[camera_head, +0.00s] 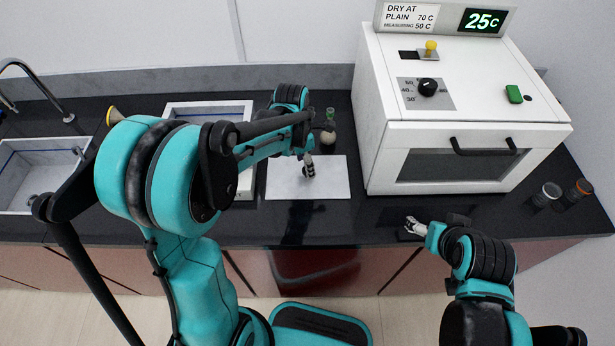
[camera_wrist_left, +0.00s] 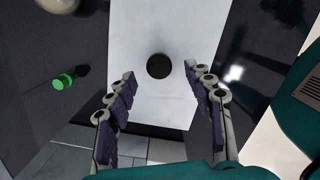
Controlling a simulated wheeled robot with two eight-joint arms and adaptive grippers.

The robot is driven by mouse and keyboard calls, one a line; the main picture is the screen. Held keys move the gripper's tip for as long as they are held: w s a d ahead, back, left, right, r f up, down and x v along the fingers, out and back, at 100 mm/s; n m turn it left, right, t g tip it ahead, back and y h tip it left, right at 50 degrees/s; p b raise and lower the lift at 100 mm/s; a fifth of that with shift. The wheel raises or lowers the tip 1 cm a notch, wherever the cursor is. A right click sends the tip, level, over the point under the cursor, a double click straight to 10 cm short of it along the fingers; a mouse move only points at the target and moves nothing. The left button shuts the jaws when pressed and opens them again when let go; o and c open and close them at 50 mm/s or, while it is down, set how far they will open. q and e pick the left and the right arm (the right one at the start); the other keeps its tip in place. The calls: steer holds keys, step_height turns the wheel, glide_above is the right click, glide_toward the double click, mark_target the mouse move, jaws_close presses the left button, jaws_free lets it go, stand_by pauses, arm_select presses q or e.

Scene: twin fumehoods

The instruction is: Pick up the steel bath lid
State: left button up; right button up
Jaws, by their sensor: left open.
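The steel bath lid (camera_head: 335,175) is a pale flat rectangular plate on the dark counter, between the open bath and the white oven. In the left wrist view the lid (camera_wrist_left: 180,105) has a round black knob (camera_wrist_left: 159,66) at its middle. My left gripper (camera_head: 308,166) is over the lid in the head view and hides its knob there. In the left wrist view the left gripper (camera_wrist_left: 165,82) is open and empty, with the knob seen between its fingertips. My right gripper (camera_head: 412,228) is empty near the counter's front edge, in front of the oven; its finger opening is unclear.
The rectangular bath (camera_head: 246,185) left of the lid is partly hidden by my left arm. A white oven (camera_head: 455,135) stands close on the right. A green-topped item (camera_head: 330,112) is behind the lid. A sink (camera_head: 40,165) is far left; two small jars (camera_head: 549,191) (camera_head: 580,188) are far right.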

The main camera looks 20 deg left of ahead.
arm_select(q)
steer(key=f, duration=0.2)
steer(key=f+b, duration=0.1)
steer(key=f, duration=0.1)
steer(key=shift+w+d, duration=0.35)
steer(key=shift+r, duration=0.1)
jaws_close()
